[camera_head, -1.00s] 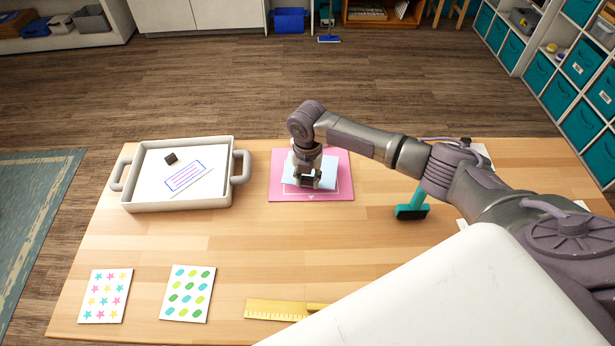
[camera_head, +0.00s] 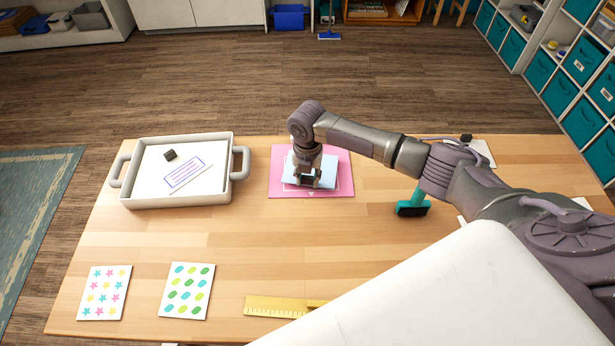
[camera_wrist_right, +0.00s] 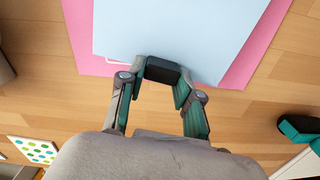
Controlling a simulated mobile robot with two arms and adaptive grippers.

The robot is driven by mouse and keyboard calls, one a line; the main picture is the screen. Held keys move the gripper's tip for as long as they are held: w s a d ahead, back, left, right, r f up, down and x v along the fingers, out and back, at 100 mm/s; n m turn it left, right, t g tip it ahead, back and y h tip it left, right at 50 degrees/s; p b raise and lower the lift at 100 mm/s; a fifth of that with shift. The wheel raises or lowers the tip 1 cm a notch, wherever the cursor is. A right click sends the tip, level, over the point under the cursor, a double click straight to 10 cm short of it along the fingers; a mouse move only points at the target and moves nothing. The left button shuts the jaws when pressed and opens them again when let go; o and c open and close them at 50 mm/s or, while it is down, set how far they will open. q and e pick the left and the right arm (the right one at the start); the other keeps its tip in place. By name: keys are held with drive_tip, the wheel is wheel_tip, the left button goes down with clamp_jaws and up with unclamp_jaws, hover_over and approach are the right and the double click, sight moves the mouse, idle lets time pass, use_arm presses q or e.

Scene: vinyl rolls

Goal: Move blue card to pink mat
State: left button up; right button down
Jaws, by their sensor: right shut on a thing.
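The light blue card (camera_head: 327,163) is over the pink mat (camera_head: 341,189) in the middle of the table. In the right wrist view the blue card (camera_wrist_right: 180,30) overlaps the pink mat (camera_wrist_right: 262,45), with pink showing along its sides. My right gripper (camera_head: 309,181) is above the mat at the card's near part. In the right wrist view my right gripper (camera_wrist_right: 161,72) is shut on a small black block at the card's near edge, which looks like a handle of the card. Whether the card touches the mat is hard to tell. My left gripper is not in view.
A white tray (camera_head: 242,176) holding a striped card and a small dark block stands left of the mat. A teal-handled tool (camera_head: 412,209) lies to the right. Two sticker sheets (camera_head: 104,291) and a yellow ruler (camera_head: 272,307) lie near the front. Bare wood surrounds the mat.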

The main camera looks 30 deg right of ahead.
drive_tip(key=shift+f, duration=0.15)
drive_tip(key=shift+f+b, duration=0.35)
drive_tip(key=shift+f, duration=0.1)
drive_tip(key=shift+f, duration=0.2)
idle(0.4)
drive_tip(key=c, duration=0.7)
unclamp_jaws()
drive_tip(key=o, duration=0.7)
